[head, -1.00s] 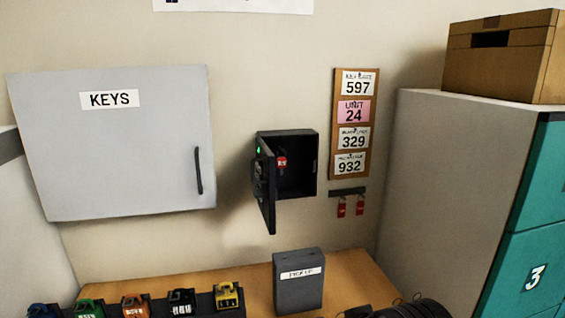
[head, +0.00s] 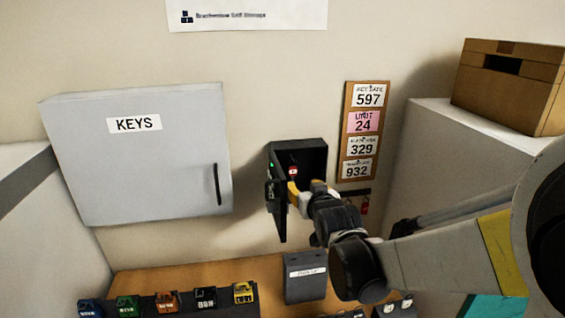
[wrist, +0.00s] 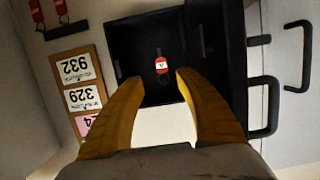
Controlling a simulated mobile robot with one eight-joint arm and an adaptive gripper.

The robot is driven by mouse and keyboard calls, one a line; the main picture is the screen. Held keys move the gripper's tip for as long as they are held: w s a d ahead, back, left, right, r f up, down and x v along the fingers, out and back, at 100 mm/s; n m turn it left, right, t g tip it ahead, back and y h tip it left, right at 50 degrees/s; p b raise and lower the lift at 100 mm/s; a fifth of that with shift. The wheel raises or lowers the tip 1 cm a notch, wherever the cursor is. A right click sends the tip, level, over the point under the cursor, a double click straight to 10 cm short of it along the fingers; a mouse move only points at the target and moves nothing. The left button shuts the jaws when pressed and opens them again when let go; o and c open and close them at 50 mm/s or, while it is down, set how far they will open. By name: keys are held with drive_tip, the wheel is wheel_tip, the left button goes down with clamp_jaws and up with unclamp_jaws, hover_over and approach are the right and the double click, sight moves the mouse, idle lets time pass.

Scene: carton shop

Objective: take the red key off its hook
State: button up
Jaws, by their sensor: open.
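The red key (head: 293,171) hangs inside a small black wall box (head: 312,150) whose door stands open on the left. In the wrist view the red key (wrist: 161,66), with a white mark on its tag, shows against the dark interior. Its hook is too dark to make out. My gripper (head: 304,190) is at the mouth of the box, just below and right of the key in the head view. In the wrist view its yellow fingers (wrist: 157,80) are spread, with the key beyond the gap between their tips. Nothing is held.
A board of number cards (head: 360,130) hangs right of the box, above a rail with red tags (head: 364,207). A closed grey KEYS cabinet (head: 140,160) is on the left. A grey pickup box (head: 305,285) and several coloured locks (head: 167,302) stand on the wooden counter below.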

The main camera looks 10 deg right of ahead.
sight(293, 169)
drive_tip(key=shift+t, duration=0.4)
drive_tip(key=shift+w+f+b, duration=0.3)
drive_tip(key=shift+w+f, duration=0.05)
drive_tip(key=shift+w, duration=1.65)
drive_tip(key=shift+w+f+b, duration=0.25)
drive_tip(key=shift+w+f, duration=0.05)
drive_tip(key=shift+w, duration=1.7)
drive_tip(key=shift+w+f+b, duration=0.3)
drive_tip(key=shift+w+f, duration=0.05)
drive_tip(key=shift+w, duration=1.65)
drive_tip(key=c, duration=0.8)
drive_tip(key=shift+r, duration=0.15)
drive_tip(key=shift+s+r, duration=0.25)
drive_tip(key=shift+r, duration=0.15)
drive_tip(key=shift+s, duration=0.1)
